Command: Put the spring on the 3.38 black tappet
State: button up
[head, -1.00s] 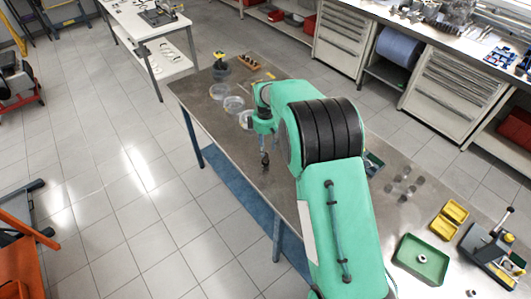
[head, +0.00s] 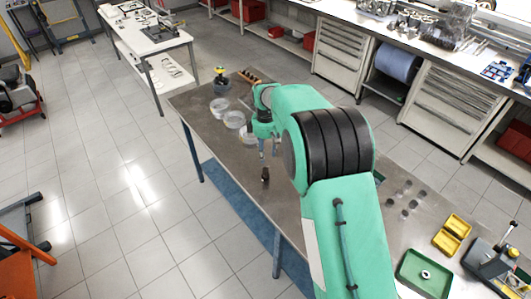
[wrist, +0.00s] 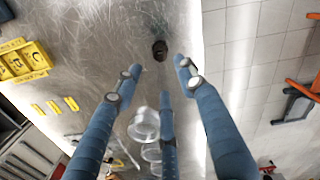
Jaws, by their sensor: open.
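My gripper (wrist: 155,76) has its blue fingers spread apart with nothing between the tips. In the head view my gripper (head: 268,152) hangs over the left half of the metal table, partly behind my arm. A small dark, roughly cylindrical piece (wrist: 160,50) is on the table just beyond the fingertips, apart from them. The same piece shows in the head view (head: 265,175) near the table's front edge. I cannot tell whether it is the tappet, the spring or both together. No 3.38 marking is readable, and no separate spring can be made out.
Clear round dishes (head: 234,119) stand at the table's far left. Several dark discs (head: 405,200), yellow bins (head: 452,233) and a green tray (head: 424,270) holding a metal ring are to the right. The table's front edge is close to the small dark piece.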

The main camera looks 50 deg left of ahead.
dwell(0.6)
jog(key=w+d+r+m+t, duration=0.1)
jog(key=w+d+r+m, duration=0.3)
jog(key=d+r, duration=0.6)
jog(key=w+d+r+m+y, duration=0.1)
jog(key=w+d+r, duration=0.6)
jog(key=d, duration=0.5)
jog(key=w+d+r+m+t, duration=0.1)
jog(key=w+d+r+m, duration=0.25)
jog(key=d+r, duration=0.65)
jog(key=s+d+r+m+t, duration=0.1)
jog(key=s+d+r+m, duration=0.25)
jog(key=d, duration=0.85)
jog(key=s+d+r+m, duration=0.2)
jog(key=s+d+r, duration=0.15)
jog(key=d, duration=0.85)
jog(key=s+d+r+m+t, duration=0.1)
jog(key=s+d+r+m, duration=0.3)
jog(key=d, duration=0.7)
jog(key=s+d+f+m, duration=0.2)
jog(key=s+d+m, duration=0.1)
jog(key=s+d, duration=0.5)
jog(key=s+d+f+m+t+h, duration=0.1)
jog(key=s+d+m, duration=0.2)
jog(key=s+d, duration=0.5)
jog(key=shift+s+f+t, duration=0.3)
jog(key=shift+s+f, duration=0.05)
jog(key=shift+f, duration=0.05)
